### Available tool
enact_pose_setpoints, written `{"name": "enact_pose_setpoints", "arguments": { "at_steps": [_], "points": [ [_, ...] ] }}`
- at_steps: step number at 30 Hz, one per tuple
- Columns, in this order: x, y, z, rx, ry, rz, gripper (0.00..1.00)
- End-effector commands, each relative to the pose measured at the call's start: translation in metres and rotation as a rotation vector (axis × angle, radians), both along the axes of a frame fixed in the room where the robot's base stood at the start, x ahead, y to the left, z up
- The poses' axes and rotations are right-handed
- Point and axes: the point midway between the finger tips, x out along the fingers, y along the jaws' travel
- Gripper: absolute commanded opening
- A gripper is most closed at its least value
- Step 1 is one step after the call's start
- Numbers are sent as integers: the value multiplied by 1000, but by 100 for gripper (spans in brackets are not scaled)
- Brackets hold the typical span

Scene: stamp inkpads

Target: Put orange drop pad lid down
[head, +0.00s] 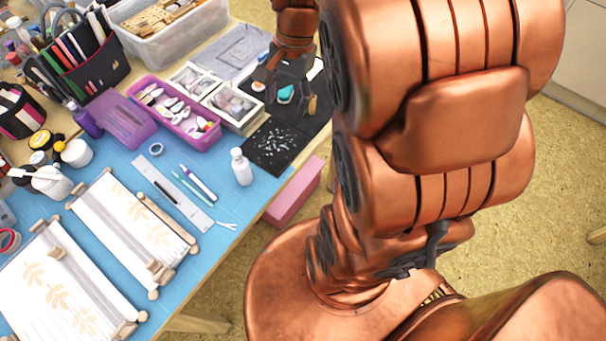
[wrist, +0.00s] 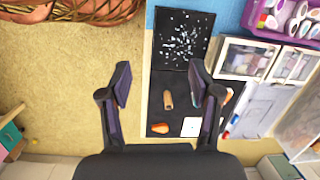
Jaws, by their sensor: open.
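An orange drop-shaped piece (wrist: 161,128) lies on a dark mat (wrist: 158,88) near the table edge in the wrist view. I cannot tell whether it is the pad or its lid. Another orange piece (wrist: 227,95) shows partly behind the right finger. A teal drop pad (head: 286,94) lies by my gripper in the head view. My gripper (wrist: 159,75) is open and empty, its fingers spread above the mat's edge, the left one over the floor side. In the head view my gripper (head: 287,73) partly hides the mat.
A wooden stamp handle (wrist: 168,100) and a white square (wrist: 191,127) lie on the mat. A black sheet with silvery bits (head: 273,145), framed boxes (head: 232,104), a purple tray (head: 160,118) and a white bottle (head: 241,167) are close by.

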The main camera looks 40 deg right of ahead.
Motion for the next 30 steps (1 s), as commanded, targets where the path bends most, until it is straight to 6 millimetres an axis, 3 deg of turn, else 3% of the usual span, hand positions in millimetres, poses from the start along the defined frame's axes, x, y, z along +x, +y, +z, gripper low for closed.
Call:
{"name": "enact_pose_setpoints", "arguments": {
  "at_steps": [1,6,15,21,30],
  "points": [
    [-14,16,3,-6,0,99,63],
    [-64,52,6,-26,6,445,63],
    [-142,80,2,-55,21,982,63],
    [-161,83,-1,-62,32,1126,63],
    [-162,83,-1,-61,32,1137,63]
  ]
}}
